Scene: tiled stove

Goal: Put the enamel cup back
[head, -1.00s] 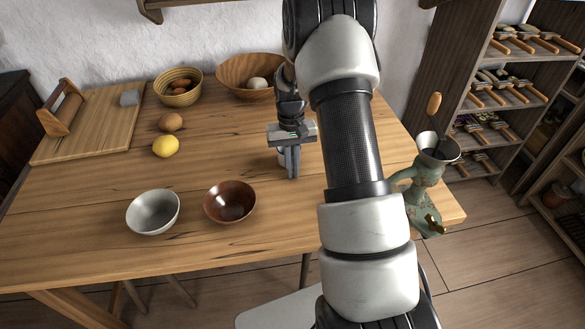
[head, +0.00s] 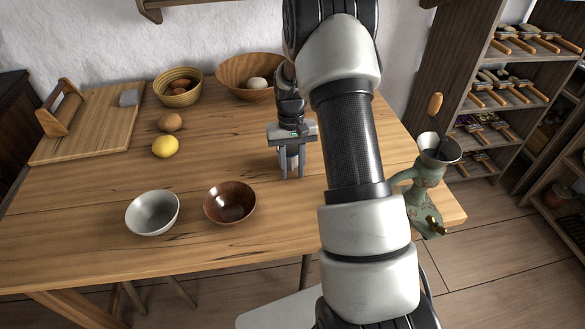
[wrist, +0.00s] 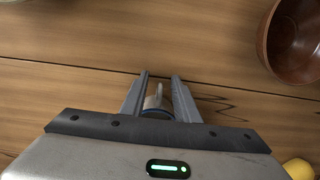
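The enamel cup is a small pale cup with a dark rim, standing on the wooden table. In the wrist view the cup (wrist: 154,103) shows between my two fingers, partly hidden by the gripper body, with a gap on at least the right side. In the head view only a pale bit of the cup (head: 293,162) shows behind the fingers. My gripper (head: 292,176) points down low over the table with its fingers apart. In the wrist view my gripper (wrist: 160,78) is open, its fingers on either side of the cup, not visibly squeezing it.
A brown bowl (head: 230,202) and a grey-white bowl (head: 153,212) stand left of my gripper. A lemon (head: 165,146), a brown egg-like item (head: 170,122), a basket (head: 178,88) and a wooden bowl (head: 246,76) lie further back. A green grinder (head: 424,190) stands at the right edge.

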